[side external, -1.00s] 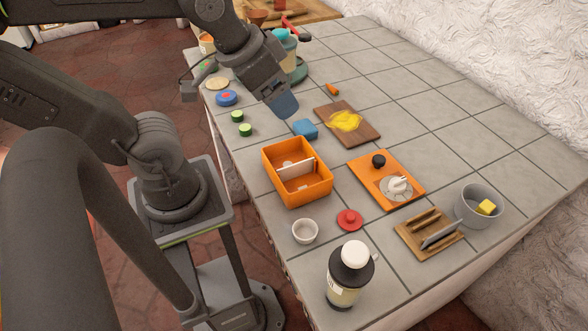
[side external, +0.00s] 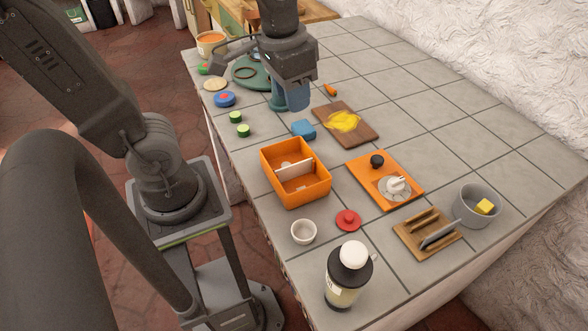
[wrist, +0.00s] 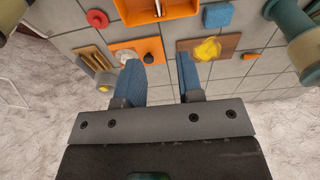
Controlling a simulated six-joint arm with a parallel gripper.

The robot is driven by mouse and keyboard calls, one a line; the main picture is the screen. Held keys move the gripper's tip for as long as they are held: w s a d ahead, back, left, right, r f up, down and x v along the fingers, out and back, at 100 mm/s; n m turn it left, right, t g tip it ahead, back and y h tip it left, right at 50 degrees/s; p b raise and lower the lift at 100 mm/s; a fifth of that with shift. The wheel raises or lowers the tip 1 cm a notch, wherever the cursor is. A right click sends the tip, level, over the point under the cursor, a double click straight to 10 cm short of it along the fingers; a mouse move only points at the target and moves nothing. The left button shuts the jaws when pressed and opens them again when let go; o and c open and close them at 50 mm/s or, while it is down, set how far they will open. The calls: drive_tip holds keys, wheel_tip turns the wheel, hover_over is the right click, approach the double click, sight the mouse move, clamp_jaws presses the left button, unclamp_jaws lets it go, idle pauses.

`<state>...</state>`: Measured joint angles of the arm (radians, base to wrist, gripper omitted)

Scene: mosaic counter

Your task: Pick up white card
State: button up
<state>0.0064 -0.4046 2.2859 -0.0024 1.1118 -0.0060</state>
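A thin white card (side external: 295,169) stands on edge in the orange box (side external: 315,195), running across it like a divider. My gripper (side external: 292,98) is above the far part of the counter, well behind the box and apart from the card. In the wrist view my gripper's two blue fingers (wrist: 160,78) are spread with nothing between them. The orange box (wrist: 178,9) is cut off by the top edge there, with a white strip of the card (wrist: 157,8) showing.
An orange board (side external: 404,197), red lid (side external: 348,220), white cup (side external: 303,231) and dark bottle (side external: 342,284) stand nearer.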

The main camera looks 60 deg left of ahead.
drive_tip(key=w+f+g, duration=0.3)
drive_tip(key=w+g, duration=0.2)
drive_tip(key=g, duration=0.1)
approach(298, 163)
drive_tip(key=x, duration=0.5)
drive_tip(key=shift+s+f, duration=0.15)
drive_tip(key=shift+f, duration=0.05)
drive_tip(key=x, duration=0.5)
drive_tip(key=shift+f, duration=0.1)
clamp_jaws()
